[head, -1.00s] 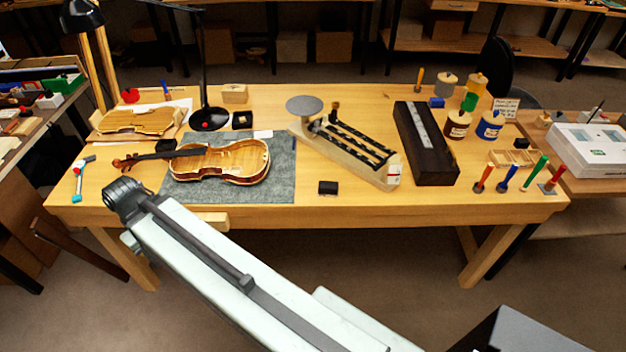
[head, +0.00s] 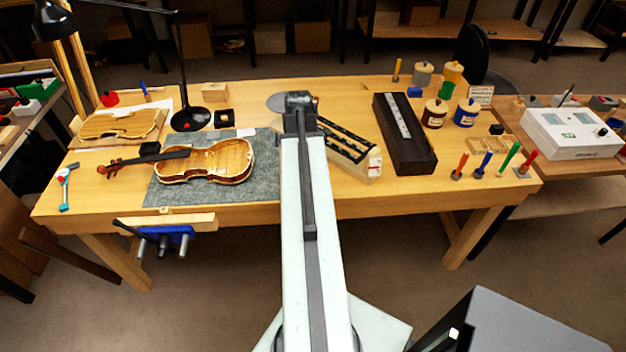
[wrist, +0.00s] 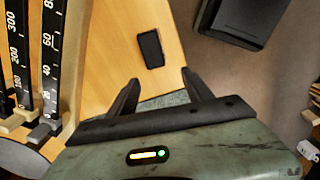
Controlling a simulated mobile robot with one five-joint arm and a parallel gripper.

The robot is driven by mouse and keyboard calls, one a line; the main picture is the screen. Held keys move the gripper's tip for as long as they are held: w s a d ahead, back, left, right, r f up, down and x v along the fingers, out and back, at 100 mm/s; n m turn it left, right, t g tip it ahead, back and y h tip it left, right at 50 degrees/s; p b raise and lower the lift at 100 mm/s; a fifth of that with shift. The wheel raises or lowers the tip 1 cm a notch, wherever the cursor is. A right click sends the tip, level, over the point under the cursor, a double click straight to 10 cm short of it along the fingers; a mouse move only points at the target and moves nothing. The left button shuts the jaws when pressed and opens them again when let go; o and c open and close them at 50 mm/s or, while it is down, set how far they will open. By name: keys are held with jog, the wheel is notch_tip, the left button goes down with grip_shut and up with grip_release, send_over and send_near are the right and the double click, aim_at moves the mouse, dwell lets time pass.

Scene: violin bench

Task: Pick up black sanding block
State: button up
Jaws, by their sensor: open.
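A small black block (wrist: 150,48), which looks like the sanding block, lies flat on the wooden bench near its front edge in the wrist view. My gripper (wrist: 160,80) is open and empty, its two dark fingers apart. The block is ahead of the fingertips, a little left of the middle of the gap, and not between them. In the head view my arm reaches over the bench and hides the block and the gripper's fingers.
The beam balance (head: 345,150) stands close by; its scales (wrist: 48,60) show at left in the wrist view. A violin (head: 205,162) lies on the grey mat (head: 262,185). A long dark case (head: 404,135) stands right of the balance.

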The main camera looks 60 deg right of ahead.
jog(key=s+d, duration=0.2)
jog(key=s, duration=0.1)
jog(key=shift+d+r, duration=0.15)
jog(key=shift+d, duration=0.05)
jog(key=f+b, duration=0.8)
jog(key=shift+w+f, duration=0.1)
jog(key=shift+w, duration=0.15)
jog(key=shift+r, duration=0.2)
grip_shut()
